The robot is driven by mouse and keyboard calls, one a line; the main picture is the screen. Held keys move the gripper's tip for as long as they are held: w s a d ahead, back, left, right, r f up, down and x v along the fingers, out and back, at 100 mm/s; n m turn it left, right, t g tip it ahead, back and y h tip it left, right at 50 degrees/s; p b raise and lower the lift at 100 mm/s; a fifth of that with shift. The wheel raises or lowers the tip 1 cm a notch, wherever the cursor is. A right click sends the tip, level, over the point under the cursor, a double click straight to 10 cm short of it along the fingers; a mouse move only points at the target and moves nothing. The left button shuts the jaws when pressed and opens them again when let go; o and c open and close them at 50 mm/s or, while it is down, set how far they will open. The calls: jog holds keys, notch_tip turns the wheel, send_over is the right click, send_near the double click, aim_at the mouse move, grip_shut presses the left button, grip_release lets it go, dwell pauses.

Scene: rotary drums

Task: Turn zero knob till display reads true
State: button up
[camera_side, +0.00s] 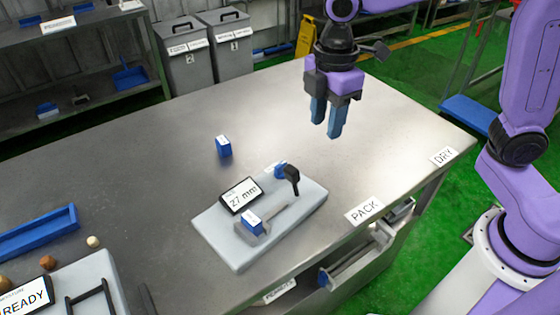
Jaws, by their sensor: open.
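A grey device (235,258) sits near the middle of the steel table. Its tilted display (241,194) reads "27 mm". Behind the display's right side is a blue round knob (281,170) with a small white label beside it. A black lever (292,176) stands up at the knob's right. A blue block with a white label (252,222) rests on the device's front part. A similar blue block (223,146) stands on the table behind the device. My gripper (328,128) hangs above the table, behind and right of the device. Its two blue fingers are apart, with nothing between them.
At front left are a device (62,290) whose display reads "READY", a blue tray (38,234) and several small balls. Labels "PACK" (364,210) and "DRY" (444,156) lie along the right edge. The table between device and gripper is clear.

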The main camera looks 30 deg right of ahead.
jog(key=n, duration=0.2)
send_over(281, 164)
notch_tip(281, 164, down, 18)
jog(key=shift+r, duration=0.1)
dwell(0.4)
grip_shut()
